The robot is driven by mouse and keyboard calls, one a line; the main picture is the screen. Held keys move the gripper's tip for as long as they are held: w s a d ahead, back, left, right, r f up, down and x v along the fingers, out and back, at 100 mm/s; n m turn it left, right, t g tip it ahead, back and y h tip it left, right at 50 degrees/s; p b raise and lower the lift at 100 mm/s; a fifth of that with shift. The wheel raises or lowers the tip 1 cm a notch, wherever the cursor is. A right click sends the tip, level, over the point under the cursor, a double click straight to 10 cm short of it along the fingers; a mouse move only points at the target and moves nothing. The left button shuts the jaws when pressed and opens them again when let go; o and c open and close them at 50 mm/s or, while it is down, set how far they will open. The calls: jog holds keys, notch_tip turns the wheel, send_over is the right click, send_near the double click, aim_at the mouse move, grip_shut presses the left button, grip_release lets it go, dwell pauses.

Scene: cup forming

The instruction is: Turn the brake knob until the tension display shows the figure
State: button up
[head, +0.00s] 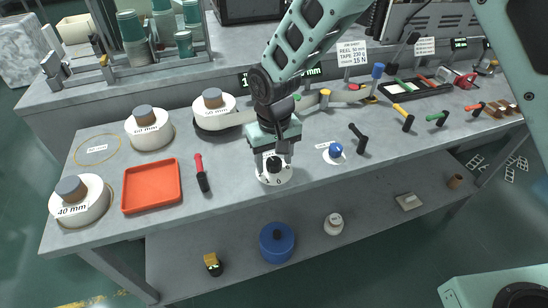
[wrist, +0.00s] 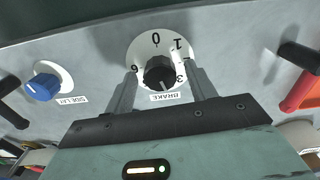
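The brake knob (wrist: 159,72) is black on a white numbered dial (wrist: 143,47), with a "BRAKE" label beside it in the wrist view. A light mark shows on the knob's lower side. My gripper (wrist: 163,80) is open, its two fingers on either side of the knob; I cannot tell whether they touch it. In the head view my gripper (head: 273,158) points down over the dial (head: 265,180) at the bench's front. A dark display with green figures (head: 314,72) stands behind, partly hidden by my arm. A job sheet (head: 352,53) appears to read 50 mm, 230 g, 15 N.
A blue knob (head: 335,151) on a white dial is right of the brake. White reels (head: 149,130) stand further left. Black (head: 359,137) and yellow handles (head: 403,116) stand right.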

aim_at(274, 161)
notch_tip(274, 161, up, 17)
jog(key=b, duration=0.1)
jog(key=shift+r, duration=0.2)
dwell(0.3)
jog(key=s+d+f+n, duration=0.1)
jog(key=s+d, duration=0.5)
jog(key=s, duration=0.6)
jog(key=s+d+f+n, duration=0.2)
jog(key=s+d, duration=0.4)
jog(key=s, duration=0.6)
jog(key=shift+f+y, duration=0.3)
jog(key=shift+f, duration=0.25)
jog(key=shift+a+r, duration=0.1)
dwell(0.6)
